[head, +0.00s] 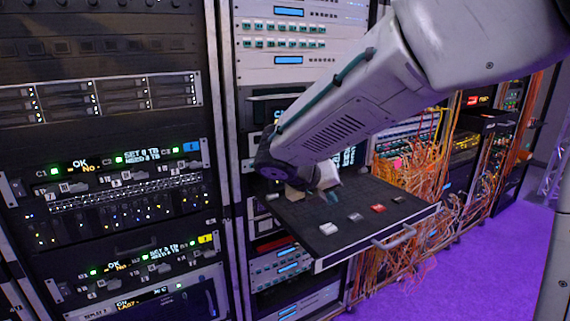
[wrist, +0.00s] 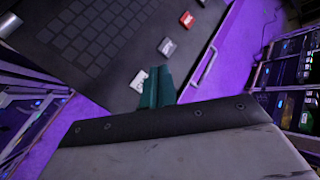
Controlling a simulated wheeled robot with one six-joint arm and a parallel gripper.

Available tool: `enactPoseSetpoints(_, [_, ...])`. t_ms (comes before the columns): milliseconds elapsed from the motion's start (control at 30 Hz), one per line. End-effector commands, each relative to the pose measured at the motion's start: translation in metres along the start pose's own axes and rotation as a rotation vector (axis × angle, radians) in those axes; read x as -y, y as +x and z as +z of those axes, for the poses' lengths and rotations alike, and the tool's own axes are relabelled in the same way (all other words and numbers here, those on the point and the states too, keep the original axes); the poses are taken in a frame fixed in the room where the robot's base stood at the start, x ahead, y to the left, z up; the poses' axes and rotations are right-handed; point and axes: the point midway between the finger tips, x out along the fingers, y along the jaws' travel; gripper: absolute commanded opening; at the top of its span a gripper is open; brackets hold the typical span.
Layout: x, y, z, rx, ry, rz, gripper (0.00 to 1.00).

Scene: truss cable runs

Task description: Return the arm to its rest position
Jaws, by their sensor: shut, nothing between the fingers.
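My arm reaches in from the upper right in the head view. Its wrist end is over the back part of a dark pulled-out drawer (head: 365,235). My gripper (head: 333,198) is low over the drawer top, partly hidden by the wrist. In the wrist view its teal fingers (wrist: 157,88) are together with nothing between them. A small white block (wrist: 138,80) lies beside the fingers in that view. I cannot tell whether they touch it.
On the drawer lie a white block (head: 328,229), a grey block (head: 355,217), a red block (head: 378,208) and another small block (head: 398,199). A handle (head: 393,237) sticks out in front. Racks (head: 110,180) stand left; orange cables (head: 415,165) hang right. Purple floor (head: 480,265) is clear.

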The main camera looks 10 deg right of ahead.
Motion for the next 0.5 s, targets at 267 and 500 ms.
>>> enactPoseSetpoints(267, [0.0,0.0,0.0,-0.001,0.06,-0.001,0.0])
enactPoseSetpoints(500, [0.008,0.001,-0.05,-0.161,0.651,-0.041,0.0])
